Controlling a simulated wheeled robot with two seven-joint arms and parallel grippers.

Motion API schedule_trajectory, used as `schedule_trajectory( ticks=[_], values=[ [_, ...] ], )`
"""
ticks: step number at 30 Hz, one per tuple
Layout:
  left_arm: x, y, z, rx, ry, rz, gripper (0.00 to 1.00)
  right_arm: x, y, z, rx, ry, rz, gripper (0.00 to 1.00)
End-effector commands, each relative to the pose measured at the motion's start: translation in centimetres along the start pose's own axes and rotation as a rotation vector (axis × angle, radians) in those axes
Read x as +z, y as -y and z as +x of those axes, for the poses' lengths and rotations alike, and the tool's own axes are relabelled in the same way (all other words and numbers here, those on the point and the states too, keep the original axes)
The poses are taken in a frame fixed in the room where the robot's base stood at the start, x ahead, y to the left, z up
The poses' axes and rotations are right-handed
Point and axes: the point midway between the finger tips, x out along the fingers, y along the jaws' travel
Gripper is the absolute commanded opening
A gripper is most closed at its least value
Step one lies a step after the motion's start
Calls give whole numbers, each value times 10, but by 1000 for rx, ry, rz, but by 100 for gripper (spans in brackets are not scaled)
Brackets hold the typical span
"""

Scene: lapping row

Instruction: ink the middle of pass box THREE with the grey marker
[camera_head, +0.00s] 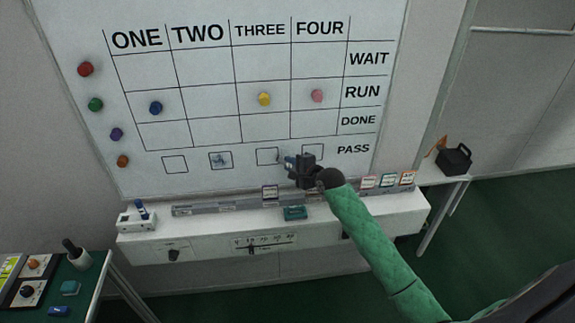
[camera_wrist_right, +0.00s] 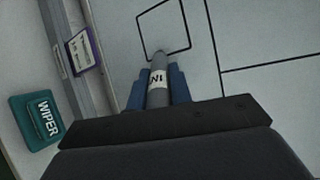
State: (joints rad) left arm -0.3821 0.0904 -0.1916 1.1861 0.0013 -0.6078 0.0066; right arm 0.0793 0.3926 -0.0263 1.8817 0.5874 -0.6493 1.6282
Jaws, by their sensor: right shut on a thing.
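The whiteboard (camera_head: 225,75) has a row of small pass boxes along its lower part. Pass box THREE (camera_head: 267,156) is an outlined square under the THREE column, and its inside looks blank. My right gripper (camera_head: 290,162) is just right of it, close to the board. In the right wrist view its blue fingers (camera_wrist_right: 157,88) are shut on the grey marker (camera_wrist_right: 158,85), which has a white label. The marker's tip overlaps the lower edge of a box outline (camera_wrist_right: 165,27). I cannot tell whether it touches the board. My left gripper is out of view.
Pass box TWO (camera_head: 221,160) has a dark mark inside; pass box FOUR (camera_head: 313,152) is near my right gripper. A teal wiper (camera_head: 295,213) lies on the ledge below the board, also in the right wrist view (camera_wrist_right: 38,118). Coloured magnets, such as a yellow one (camera_head: 264,99), sit higher up.

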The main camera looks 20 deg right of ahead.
Motion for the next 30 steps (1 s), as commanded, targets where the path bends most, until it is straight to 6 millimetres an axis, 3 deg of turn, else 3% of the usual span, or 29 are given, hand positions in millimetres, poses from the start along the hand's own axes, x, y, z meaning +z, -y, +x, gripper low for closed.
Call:
schedule_trajectory(
  ticks=[11, 30],
  values=[
    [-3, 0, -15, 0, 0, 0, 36, 3, 10, -1, 0, 0, 1, 0],
    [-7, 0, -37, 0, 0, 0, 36, 34, 8, 16, 0, 0, 1, 0]
  ],
)
